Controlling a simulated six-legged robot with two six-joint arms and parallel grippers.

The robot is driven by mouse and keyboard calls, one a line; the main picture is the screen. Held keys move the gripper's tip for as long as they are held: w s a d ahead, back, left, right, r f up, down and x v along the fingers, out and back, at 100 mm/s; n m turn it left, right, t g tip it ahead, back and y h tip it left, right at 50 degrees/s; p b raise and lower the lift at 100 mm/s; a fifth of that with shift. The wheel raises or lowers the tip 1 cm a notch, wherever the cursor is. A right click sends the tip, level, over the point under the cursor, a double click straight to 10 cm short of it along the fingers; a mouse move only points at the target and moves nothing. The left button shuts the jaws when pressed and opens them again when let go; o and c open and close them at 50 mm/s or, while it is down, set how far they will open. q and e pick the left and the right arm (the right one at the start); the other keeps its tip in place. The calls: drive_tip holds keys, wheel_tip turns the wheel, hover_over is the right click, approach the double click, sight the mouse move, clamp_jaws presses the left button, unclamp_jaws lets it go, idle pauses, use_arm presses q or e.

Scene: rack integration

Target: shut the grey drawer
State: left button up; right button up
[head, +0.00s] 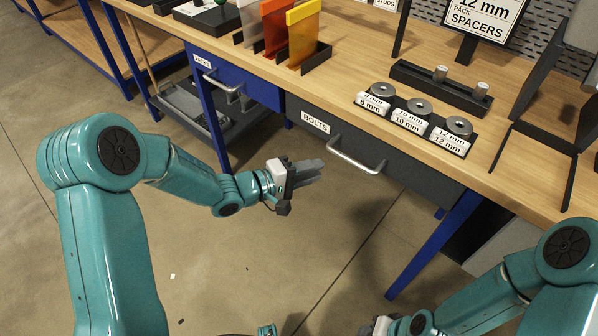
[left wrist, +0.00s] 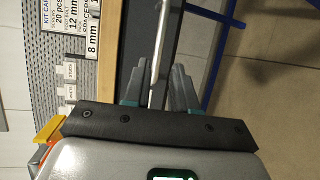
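The grey drawer (head: 405,171), labelled BOLTS, is under the wooden bench top, and no inside of it shows. Its front carries a silver bar handle (head: 356,160). My left gripper (head: 314,169) is at the left of the handle, fingers pointing towards it. In the left wrist view the two fingers (left wrist: 158,80) are apart, and the handle bar (left wrist: 158,45) runs between them in the picture. I cannot tell whether they touch it. My right gripper (head: 380,326) shows only in part at the bottom edge, its fingers not clear.
A blue drawer (head: 259,91) with its own handle is to the left. Blue bench legs (head: 437,240) stand either side of the grey drawer. Washers and label blocks (head: 411,114), and coloured panels (head: 303,35), are on the bench top. The floor in front is clear.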

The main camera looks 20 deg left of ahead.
use_arm(q)
drive_tip(key=shift+v, duration=1.8)
drive_tip(key=s+d+f+n+g+y+p, duration=0.2)
drive_tip(key=s+d+f+g+y+p, duration=0.1)
drive_tip(key=s+d+f+p, duration=0.3)
drive_tip(key=s+a+f+m+g+y, duration=0.2)
drive_tip(key=s+f+m+g, duration=0.1)
drive_tip(key=s, duration=0.5)
drive_tip(key=s+a+f+m+g+y+p, duration=0.1)
drive_tip(key=s+a+f+m+g+y, duration=0.1)
drive_tip(key=s+f+m+g, duration=0.2)
drive_tip(key=s+f+m, duration=0.2)
drive_tip(key=s+f, duration=0.2)
drive_tip(key=s, duration=0.1)
drive_tip(key=shift+s+a+g+y+p, duration=0.15)
drive_tip(key=shift+s+g+y+p, duration=0.15)
drive_tip(key=shift+y, duration=0.1)
